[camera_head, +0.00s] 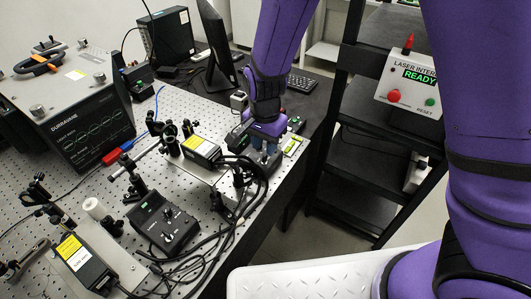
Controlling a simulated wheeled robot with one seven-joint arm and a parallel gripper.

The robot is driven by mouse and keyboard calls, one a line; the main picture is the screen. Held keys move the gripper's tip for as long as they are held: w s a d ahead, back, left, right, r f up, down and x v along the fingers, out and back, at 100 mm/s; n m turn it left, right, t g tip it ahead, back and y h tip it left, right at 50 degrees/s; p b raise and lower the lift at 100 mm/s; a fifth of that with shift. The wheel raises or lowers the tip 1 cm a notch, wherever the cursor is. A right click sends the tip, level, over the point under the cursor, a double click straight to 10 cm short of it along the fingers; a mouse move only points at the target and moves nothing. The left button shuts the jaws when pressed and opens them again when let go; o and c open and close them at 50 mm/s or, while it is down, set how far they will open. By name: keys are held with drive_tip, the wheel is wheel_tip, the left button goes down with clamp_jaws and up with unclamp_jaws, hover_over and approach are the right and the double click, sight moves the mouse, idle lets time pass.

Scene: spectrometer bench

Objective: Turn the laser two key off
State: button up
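My arm reaches down from the top centre to the right rear edge of the optical bench. I cannot make out a key there, nor whether the fingers touch anything or are open. A second black controller box (164,222) with knobs stands in the open at the front of the bench. No readable label shows which box belongs to laser two. A laser head with a yellow label (202,150) sits just left of my gripper.
Another yellow-labelled laser head (85,262) lies at front left. A large black Durawave unit (85,125) stands at back left. Black cables (228,222) loop along the bench edge. A laser interlock panel (410,82) reading READY is on the rack at right.

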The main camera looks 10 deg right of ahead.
sight(265, 156)
drive_tip(key=shift+f, duration=2)
clamp_jaws()
